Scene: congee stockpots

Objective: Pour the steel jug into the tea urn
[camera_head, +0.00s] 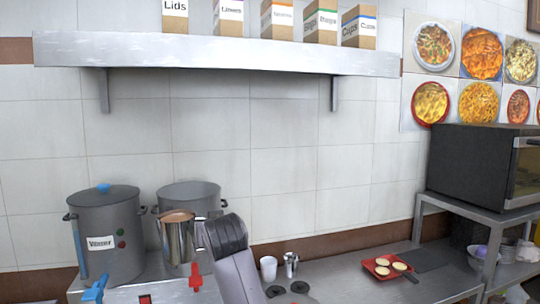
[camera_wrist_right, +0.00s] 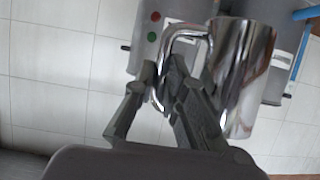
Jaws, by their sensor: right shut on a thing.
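The steel jug (camera_head: 178,243) hangs nearly upright in front of the open pot, with brown liquid or reflection at its mouth. My right gripper (camera_head: 205,237) is shut on its handle; the wrist view shows the fingers (camera_wrist_right: 168,92) at the handle and the shiny jug body (camera_wrist_right: 245,85). Behind the jug is an open steel urn (camera_head: 193,191) with a red tap (camera_head: 195,277); its front is mostly hidden. Left of it stands a lidded urn (camera_head: 100,222) with a label, buttons and a blue tap (camera_head: 97,290). No tea label is visible. My left gripper is out of view.
A steel shelf (camera_head: 220,55) with labelled boxes hangs above. Right of my arm are a white cup (camera_head: 268,268), a small steel container (camera_head: 290,265) and a red tray (camera_head: 386,267) with round food pieces. An oven (camera_head: 480,165) stands far right.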

